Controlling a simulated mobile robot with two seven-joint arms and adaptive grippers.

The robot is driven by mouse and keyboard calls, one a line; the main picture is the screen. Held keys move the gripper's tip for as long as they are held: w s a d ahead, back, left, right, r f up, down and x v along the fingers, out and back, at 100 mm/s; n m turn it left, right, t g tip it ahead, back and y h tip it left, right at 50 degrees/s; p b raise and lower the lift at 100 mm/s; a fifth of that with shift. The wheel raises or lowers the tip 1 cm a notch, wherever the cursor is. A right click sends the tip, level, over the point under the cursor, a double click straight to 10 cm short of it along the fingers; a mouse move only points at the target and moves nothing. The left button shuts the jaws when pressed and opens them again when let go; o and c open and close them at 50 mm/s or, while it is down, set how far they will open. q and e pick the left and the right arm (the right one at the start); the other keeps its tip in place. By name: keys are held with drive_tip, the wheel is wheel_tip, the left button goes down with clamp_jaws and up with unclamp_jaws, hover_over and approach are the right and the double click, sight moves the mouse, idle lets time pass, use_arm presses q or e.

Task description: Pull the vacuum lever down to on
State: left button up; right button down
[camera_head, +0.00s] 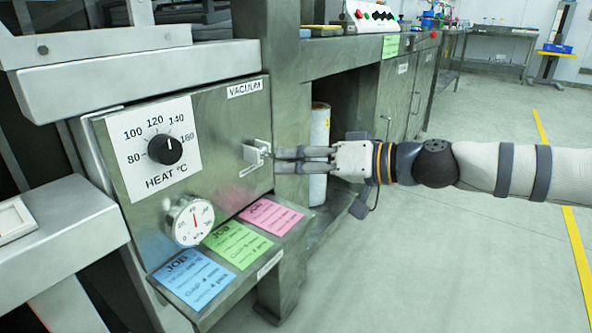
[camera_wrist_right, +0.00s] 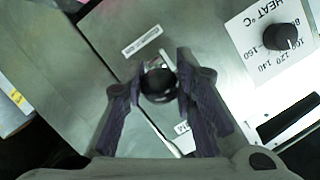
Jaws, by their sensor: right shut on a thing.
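The metal control box carries a VACUUM label (camera_head: 244,88) near its top right. Below it is the vacuum lever (camera_head: 262,147) on a small bright bracket. My right gripper (camera_head: 278,160) reaches in from the right and is shut on the lever's end. In the right wrist view the lever's dark round knob (camera_wrist_right: 158,84) sits between the two fingers of my right gripper (camera_wrist_right: 160,72). The fingers partly hide the lever, so its exact angle is hard to read. A small label (camera_head: 250,170) lies just under the bracket; its text is too small to read. My left gripper is not in view.
A heat dial (camera_head: 165,149) and a round gauge (camera_head: 190,221) are on the box left of the lever. Blue (camera_head: 194,279), green (camera_head: 238,244) and pink (camera_head: 270,216) job cards lie on the ledge below. A pale cylinder (camera_head: 319,140) stands behind the gripper. Open floor lies to the right.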

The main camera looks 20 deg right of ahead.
drive_tip(key=shift+w+d+r, duration=0.1)
drive_tip(key=shift+w, duration=0.05)
drive_tip(key=c, duration=1.6)
unclamp_jaws()
drive_tip(key=o, duration=0.3)
drive_tip(key=v, duration=1.2)
